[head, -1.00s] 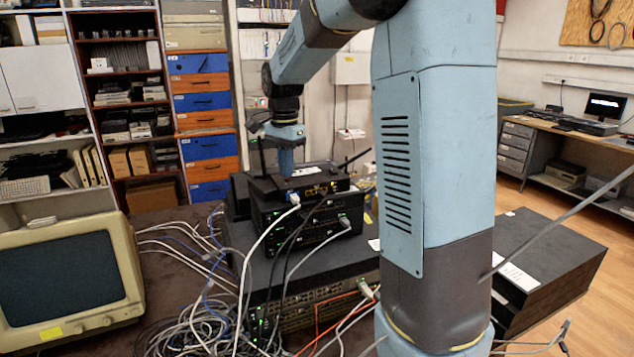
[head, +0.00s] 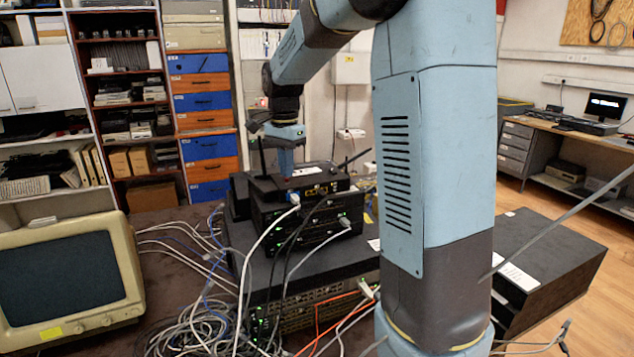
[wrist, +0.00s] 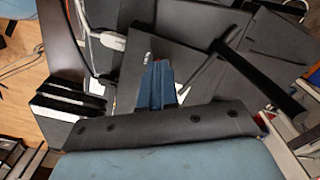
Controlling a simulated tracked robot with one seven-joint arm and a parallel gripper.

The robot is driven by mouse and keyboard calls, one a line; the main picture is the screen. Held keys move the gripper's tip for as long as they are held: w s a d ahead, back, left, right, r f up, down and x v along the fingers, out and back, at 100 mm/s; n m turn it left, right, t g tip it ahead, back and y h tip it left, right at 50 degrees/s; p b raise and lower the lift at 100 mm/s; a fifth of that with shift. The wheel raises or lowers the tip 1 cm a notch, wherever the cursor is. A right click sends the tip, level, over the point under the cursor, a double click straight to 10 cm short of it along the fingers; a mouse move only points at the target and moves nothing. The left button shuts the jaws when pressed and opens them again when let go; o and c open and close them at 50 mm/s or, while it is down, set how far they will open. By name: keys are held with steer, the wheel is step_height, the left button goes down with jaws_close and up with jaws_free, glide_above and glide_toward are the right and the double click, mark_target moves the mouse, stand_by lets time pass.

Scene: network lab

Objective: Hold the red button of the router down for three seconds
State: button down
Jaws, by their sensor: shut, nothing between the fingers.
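The router (head: 318,184) is the black box with antennas on top of a stack of network devices in the head view. My gripper (head: 286,172) points down with its fingertips at the router's top, near its left part. Its blue fingers are shut with nothing between them. The wrist view shows the shut fingers (wrist: 157,88) over the dark router top, with a black antenna (wrist: 258,76) to their right. I cannot tell for sure whether the fingertips touch the router.
More black devices (head: 300,262) stand under the router, with white, black and orange cables hanging in front. An old beige monitor (head: 68,275) stands at the left and a dark box (head: 548,262) at the right. An antenna (head: 354,158) rises beside the gripper.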

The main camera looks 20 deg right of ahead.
steer(key=shift+f, duration=0.45)
stand_by(0.6)
stand_by(3.9)
steer(key=shift+r, duration=2.55)
steer(key=shift+s, duration=0.15)
steer(key=s+d+n+t, duration=0.1)
steer(key=s+n+t, duration=0.4)
steer(key=s+n, duration=0.7)
steer(key=s+f, duration=0.1)
steer(key=s, duration=1.5)
steer(key=shift+s+t, duration=0.3)
steer(key=shift+s, duration=0.05)
